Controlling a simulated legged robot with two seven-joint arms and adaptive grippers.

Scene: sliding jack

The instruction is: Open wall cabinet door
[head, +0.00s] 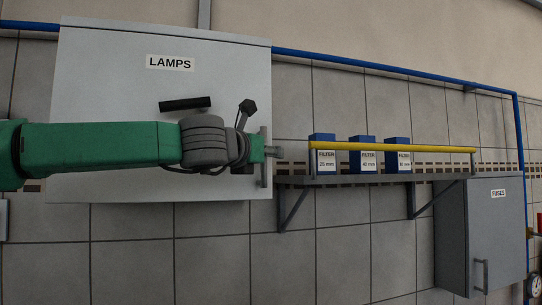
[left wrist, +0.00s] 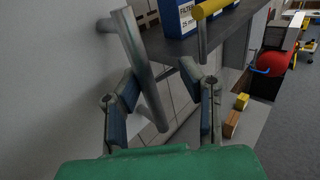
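The grey wall cabinet (head: 100,75) labelled LAMPS hangs at the left of the head view, with its door closed. Its upright bar handle (head: 264,175) is at the door's right edge, partly hidden by my gripper. My left arm reaches across the door front, and my left gripper (head: 270,152) is at the handle. In the left wrist view the metal handle bar (left wrist: 142,65) slants between the two spread fingers of my left gripper (left wrist: 162,72). The bar is close to the left finger; I cannot tell whether they touch. My right gripper is not in view.
Right of the cabinet, a shelf (head: 345,180) holds blue filter boxes (head: 363,152) behind a yellow rail (head: 400,148). A second grey cabinet (head: 490,225) labelled FUSES hangs lower right. A blue pipe (head: 390,70) runs along the wall.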

